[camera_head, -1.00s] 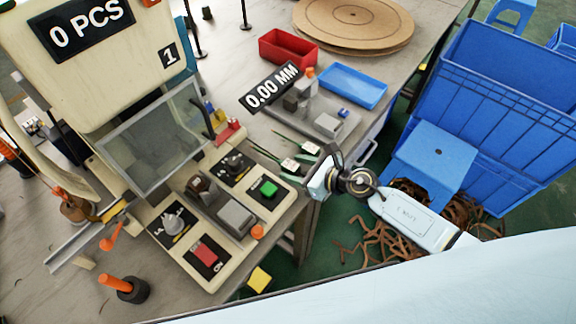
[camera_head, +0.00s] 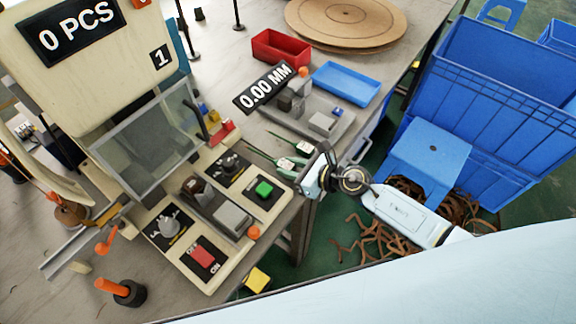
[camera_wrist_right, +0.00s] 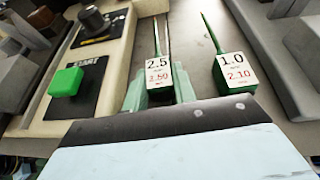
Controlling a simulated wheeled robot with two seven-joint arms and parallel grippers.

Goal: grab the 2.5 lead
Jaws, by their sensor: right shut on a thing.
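The 2.5 lead (camera_wrist_right: 157,75) is a thin green rod with a white tag reading 2.5 over 3.50 in red. In the right wrist view it lies between the two pale green fingers of my right gripper (camera_wrist_right: 158,92), which is shut on it. The 1.0 lead (camera_wrist_right: 237,72), tagged 1.0 over 2.10, lies to its right, apart from the fingers. In the head view the 2.5 lead (camera_head: 287,163) and the 1.0 lead (camera_head: 304,147) lie side by side near the table edge, with my right gripper (camera_head: 288,174) at the nearer one. My left gripper is out of view.
The control panel with a green start button (camera_head: 264,188) stands left of the leads. A grey measuring device (camera_head: 322,122) stands close on their other side. A red tray (camera_head: 281,48) and a blue tray (camera_head: 346,84) lie further back. A blue stool (camera_head: 428,155) stands beyond the table edge.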

